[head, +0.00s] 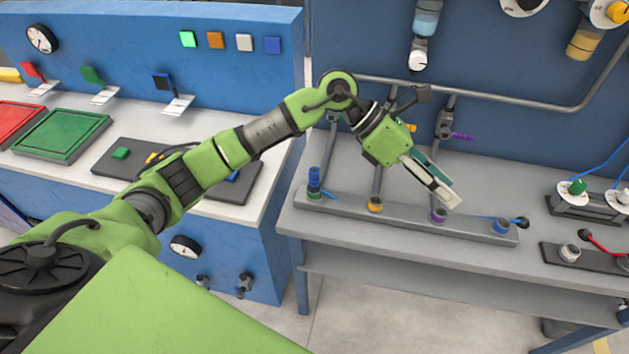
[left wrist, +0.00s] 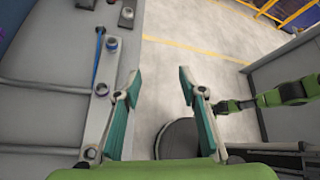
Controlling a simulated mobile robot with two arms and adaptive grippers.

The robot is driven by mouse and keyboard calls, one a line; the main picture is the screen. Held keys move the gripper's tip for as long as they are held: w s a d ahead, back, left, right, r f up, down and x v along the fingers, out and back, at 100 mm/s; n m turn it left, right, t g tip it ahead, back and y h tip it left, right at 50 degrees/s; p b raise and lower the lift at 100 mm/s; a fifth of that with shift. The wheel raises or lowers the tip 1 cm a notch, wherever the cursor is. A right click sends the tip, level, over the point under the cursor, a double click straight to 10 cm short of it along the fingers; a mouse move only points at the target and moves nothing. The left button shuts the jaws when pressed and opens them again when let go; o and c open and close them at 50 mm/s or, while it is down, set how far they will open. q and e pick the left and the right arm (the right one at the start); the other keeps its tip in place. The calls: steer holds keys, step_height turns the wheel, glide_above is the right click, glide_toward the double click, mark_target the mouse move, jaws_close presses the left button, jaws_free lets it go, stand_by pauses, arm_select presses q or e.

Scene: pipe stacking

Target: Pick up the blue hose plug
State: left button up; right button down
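A thin blue hose with a dark end (head: 521,222) lies at the right end of the grey manifold bar, behind a blue-ringed socket (head: 501,226). In the left wrist view the blue hose (left wrist: 98,60) runs along the left, beside the bar. I cannot tell which end is its plug. My left gripper (head: 452,192) is above the bar near the purple-ringed socket (head: 438,215). Its fingers are apart and empty in the left wrist view (left wrist: 158,88). A green arm, seemingly my right, shows there at the right; its gripper end is partly hidden.
The bar (head: 340,207) also has an orange-ringed socket (head: 375,204) and a blue upright fitting (head: 314,178) at its left end. Pipes rise behind it. A red hose (head: 603,245) and a white-dialled unit (head: 585,205) are at the right. The bench front is clear.

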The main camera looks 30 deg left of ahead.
arm_select(q)
steer(key=w+a+f+y, duration=0.1)
steer(key=a+y, duration=0.2)
steer(key=a, duration=0.3)
steer(key=w+a+f+y, duration=0.2)
steer(key=a+y, duration=0.1)
steer(key=a, duration=0.3)
step_height(320, 180, up, 3)
steer(key=y, duration=0.5)
glide_above(315, 170)
steer(key=shift+g+y, duration=0.3)
steer(key=shift+g, duration=0.1)
steer(key=f+p, duration=0.1)
steer(key=f, duration=0.3)
steer(key=f+p, duration=0.1)
steer(key=f, duration=0.2)
steer(key=shift+a+f, duration=0.2)
steer(key=shift+f, duration=0.45)
steer(key=f+p, duration=0.1)
steer(key=f, duration=0.1)
steer(key=f+p, duration=0.1)
steer(key=f, duration=0.1)
steer(key=shift+s+d+f+p, duration=0.1)
steer(key=shift+d+f+p, duration=0.1)
steer(key=shift+f+p, duration=0.2)
steer(key=shift+f, duration=0.35)
jaws_close()
